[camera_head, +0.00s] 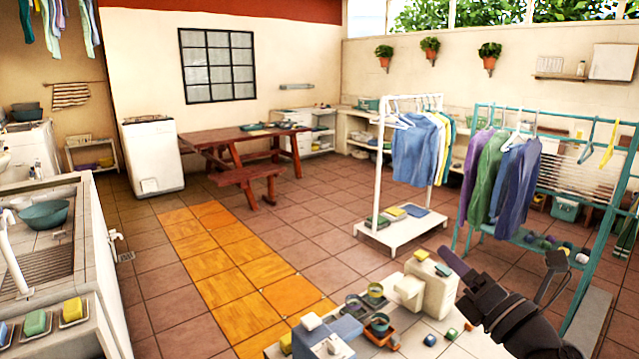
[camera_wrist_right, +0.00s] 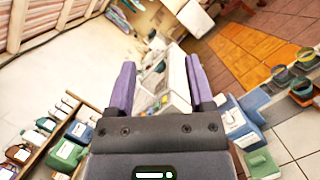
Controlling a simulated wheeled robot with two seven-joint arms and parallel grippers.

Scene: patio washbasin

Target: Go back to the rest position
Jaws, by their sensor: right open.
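My right gripper (camera_head: 456,262) shows at the lower right in the head view, at the end of a dark arm that comes in from the bottom right. It is raised over the right end of the near tiled counter (camera_head: 420,345). In the right wrist view the gripper (camera_wrist_right: 160,82) has its two purple fingers apart with nothing held between them. Behind the fingers lies a blurry, distant part of the patio. My left gripper is not in the head view.
On the near counter stand a cream sewing-machine-like object (camera_head: 432,290), bowls (camera_head: 376,292) and a blue-grey box (camera_head: 325,338). A teal rack with hanging clothes (camera_head: 488,185) stands behind my right arm. The tiled floor (camera_head: 160,275) on the left is open.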

